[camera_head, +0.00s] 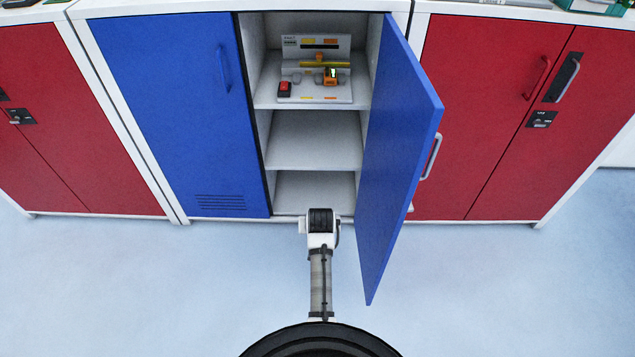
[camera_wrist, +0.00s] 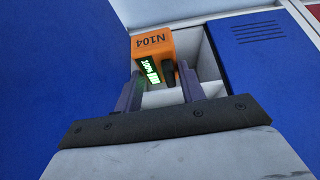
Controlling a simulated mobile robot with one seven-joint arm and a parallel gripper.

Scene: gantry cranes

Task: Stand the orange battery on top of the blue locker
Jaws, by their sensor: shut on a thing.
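The orange battery (camera_wrist: 153,50), marked N104 and with a lit green display, is held between the two dark fingers of my gripper (camera_wrist: 160,88) in the wrist view. My gripper is shut on it, with part of the locker opening behind. The blue locker (camera_head: 170,100) stands ahead in the head view, its left door shut and its right door (camera_head: 398,150) swung open. Only the white front edge of its top (camera_head: 160,7) shows. My gripper and the held battery cannot be made out in the head view.
Lower shelves look empty. Red lockers (camera_head: 490,110) flank the blue one. The open door juts out right of my arm. The floor (camera_head: 130,280) is clear.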

